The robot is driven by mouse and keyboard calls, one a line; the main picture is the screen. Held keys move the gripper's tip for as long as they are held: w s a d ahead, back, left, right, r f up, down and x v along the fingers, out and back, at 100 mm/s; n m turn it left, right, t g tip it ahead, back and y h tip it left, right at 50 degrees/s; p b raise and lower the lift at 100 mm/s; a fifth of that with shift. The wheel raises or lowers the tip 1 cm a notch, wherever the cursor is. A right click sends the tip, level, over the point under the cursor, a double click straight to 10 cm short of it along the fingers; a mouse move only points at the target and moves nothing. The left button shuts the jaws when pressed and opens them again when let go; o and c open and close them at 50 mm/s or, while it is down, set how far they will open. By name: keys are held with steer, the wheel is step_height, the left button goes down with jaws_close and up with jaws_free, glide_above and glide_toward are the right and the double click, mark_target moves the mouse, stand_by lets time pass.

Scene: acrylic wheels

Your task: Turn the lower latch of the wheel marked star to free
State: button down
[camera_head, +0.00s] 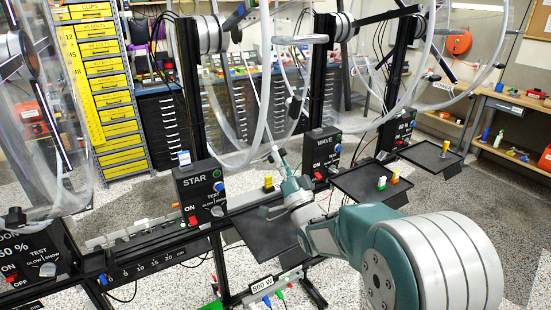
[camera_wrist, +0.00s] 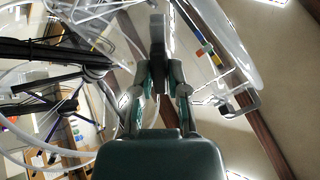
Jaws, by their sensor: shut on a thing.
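The box marked STAR (camera_head: 200,190) stands left of centre in the head view, with its clear wheel (camera_head: 227,158) rising behind it. My gripper (camera_head: 277,157) is at the right side of this wheel's lower part, reached in from the lower right. In the wrist view my gripper (camera_wrist: 159,95) is shut, with its two teal fingers on either side of a dark grey upright piece (camera_wrist: 158,50). Whether this piece is the lower latch I cannot tell. A clear rim with a dark fitting (camera_wrist: 243,89) shows to its right. The latch's turn position is not clear.
A dark tray (camera_head: 268,238) lies below my gripper. Another tray (camera_head: 352,187) holds small coloured pieces to the right, by the WAVE box (camera_head: 323,148). Black posts and neighbouring clear wheels stand close on both sides. A yellow drawer cabinet (camera_head: 105,95) is behind.

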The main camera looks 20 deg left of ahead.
steer(key=n, duration=0.4)
steer(key=shift+r+n, duration=0.15)
steer(key=shift+n, duration=0.15)
steer(key=n, duration=0.3)
steer(key=shift+d+n, duration=0.1)
steer(key=shift+n, duration=0.3)
steer(key=c, duration=0.5)
jaws_free()
steer(key=shift+v, duration=3.55)
